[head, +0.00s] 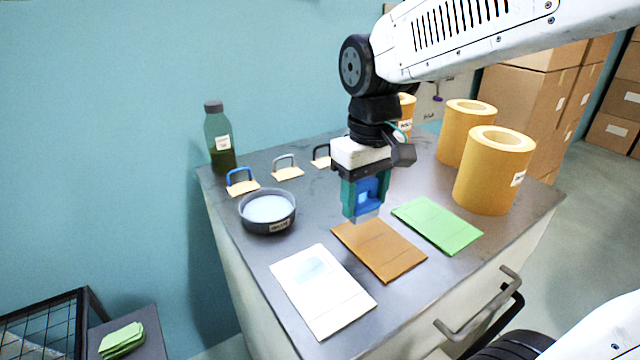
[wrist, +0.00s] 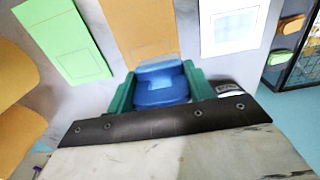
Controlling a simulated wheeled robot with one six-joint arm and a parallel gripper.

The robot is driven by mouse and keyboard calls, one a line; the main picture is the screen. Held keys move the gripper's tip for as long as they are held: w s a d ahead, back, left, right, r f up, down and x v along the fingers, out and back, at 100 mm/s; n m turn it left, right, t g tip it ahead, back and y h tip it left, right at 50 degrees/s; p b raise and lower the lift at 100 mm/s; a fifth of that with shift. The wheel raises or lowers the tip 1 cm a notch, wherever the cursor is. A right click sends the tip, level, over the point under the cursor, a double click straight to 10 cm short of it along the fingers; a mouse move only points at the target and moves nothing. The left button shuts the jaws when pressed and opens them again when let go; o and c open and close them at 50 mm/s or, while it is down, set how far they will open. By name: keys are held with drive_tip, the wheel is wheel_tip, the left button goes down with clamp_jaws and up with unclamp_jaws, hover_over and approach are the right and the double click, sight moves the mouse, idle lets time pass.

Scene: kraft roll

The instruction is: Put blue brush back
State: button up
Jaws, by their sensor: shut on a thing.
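My gripper (head: 366,196) has teal fingers shut on the blue brush (head: 368,187). Its pale bristle end points down, above the table near the back edge of the brown sheet (head: 383,251). In the wrist view the blue brush (wrist: 162,88) sits between the teal fingers (wrist: 160,90). A blue looped stand (head: 240,181) on a small wooden base is at the table's back left, behind the bowl. A grey looped stand (head: 287,169) and a black one (head: 321,158) are in line to its right. None of these stands visibly holds a brush.
A dark bowl (head: 268,225) of pale contents stands left of my gripper. A green bottle (head: 218,140) is at the back left corner. A white sheet (head: 321,291) and green sheet (head: 437,224) flank the brown one. Orange rolls (head: 490,178) stand at the right.

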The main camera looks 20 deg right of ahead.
drive_tip(key=w, duration=0.4)
drive_tip(key=w+a+f, duration=0.1)
drive_tip(key=w, duration=0.9)
drive_tip(key=shift+w+a+f, duration=0.15)
drive_tip(key=shift+f, duration=1.8)
drive_tip(key=shift+f, duration=0.15)
drive_tip(key=o, duration=0.9)
drive_tip(key=shift+o, duration=0.2)
wheel_tip(320, 180, up, 12)
drive_tip(key=m, duration=0.1)
approach(365, 180)
drive_tip(key=shift+t, duration=0.3)
wheel_tip(365, 180, down, 5)
drive_tip(key=shift+f, duration=0.1)
drive_tip(key=shift+m+t, duration=0.4)
drive_tip(key=shift+m, duration=0.2)
drive_tip(key=s+f, duration=0.2)
drive_tip(key=s, duration=0.2)
drive_tip(key=s+d+f, duration=0.1)
drive_tip(key=s+f, duration=0.1)
drive_tip(key=s, duration=0.3)
drive_tip(key=s+f, duration=0.2)
drive_tip(key=s, duration=0.3)
drive_tip(key=shift+s+d+f, duration=0.25)
drive_tip(key=shift+f, duration=0.15)
